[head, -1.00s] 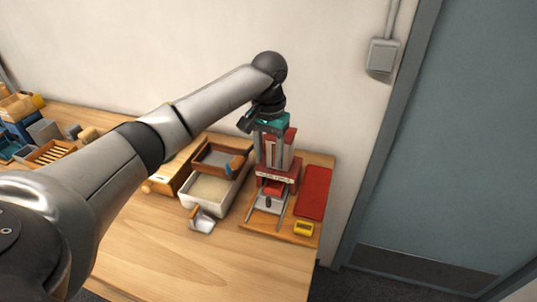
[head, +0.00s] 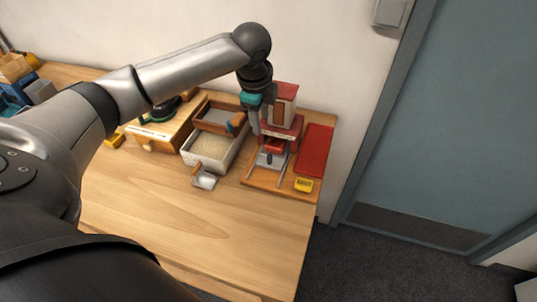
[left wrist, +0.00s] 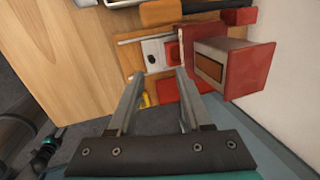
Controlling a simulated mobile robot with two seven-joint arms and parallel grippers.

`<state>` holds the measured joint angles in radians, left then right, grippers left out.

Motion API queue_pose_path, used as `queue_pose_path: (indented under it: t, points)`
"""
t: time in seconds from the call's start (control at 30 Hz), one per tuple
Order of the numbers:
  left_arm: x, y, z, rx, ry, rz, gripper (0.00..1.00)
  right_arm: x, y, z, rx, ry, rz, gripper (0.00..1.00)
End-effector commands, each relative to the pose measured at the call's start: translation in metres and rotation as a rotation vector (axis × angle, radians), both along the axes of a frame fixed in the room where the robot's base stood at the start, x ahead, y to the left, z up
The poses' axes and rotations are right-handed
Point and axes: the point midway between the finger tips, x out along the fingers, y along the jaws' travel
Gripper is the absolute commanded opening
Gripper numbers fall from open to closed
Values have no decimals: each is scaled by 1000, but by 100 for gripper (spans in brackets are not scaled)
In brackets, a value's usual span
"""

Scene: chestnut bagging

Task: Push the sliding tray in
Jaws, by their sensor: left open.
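The red press-like machine (head: 283,117) stands on a wooden base at the right end of the table. Its grey sliding tray (head: 268,161) with a dark knob sits low at the front, between two rails. The tray also shows in the left wrist view (left wrist: 153,55), partly out from under the red housing. My left gripper (head: 253,127) is open, beside the machine's left side. In the left wrist view its two fingers (left wrist: 158,75) are apart with nothing between them. A teal part, apparently my right gripper (left wrist: 46,150), shows small at lower left; its jaws are unclear.
The front of the table is clear.

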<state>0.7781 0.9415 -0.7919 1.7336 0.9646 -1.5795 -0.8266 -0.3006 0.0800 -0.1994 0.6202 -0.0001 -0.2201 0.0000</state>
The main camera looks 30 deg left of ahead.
Motion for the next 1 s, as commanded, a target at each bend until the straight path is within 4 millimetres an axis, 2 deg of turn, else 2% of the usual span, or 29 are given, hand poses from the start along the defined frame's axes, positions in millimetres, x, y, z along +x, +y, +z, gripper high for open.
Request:
queue_pose_path:
  t: [0.4,0.6,0.8,1.0]
  points:
    - [-26,-8,-3,272,-27,-979,50,0,0,3,0,0,0,50]
    - [-39,-15,-3,395,-31,-1376,50,0,0,4,0,-1,1,50]
    - [-45,-20,-3,461,-32,-1572,50,0,0,4,0,-1,1,50]
    - [-41,-20,-16,466,-31,-1596,50,0,0,1,0,-1,1,50]
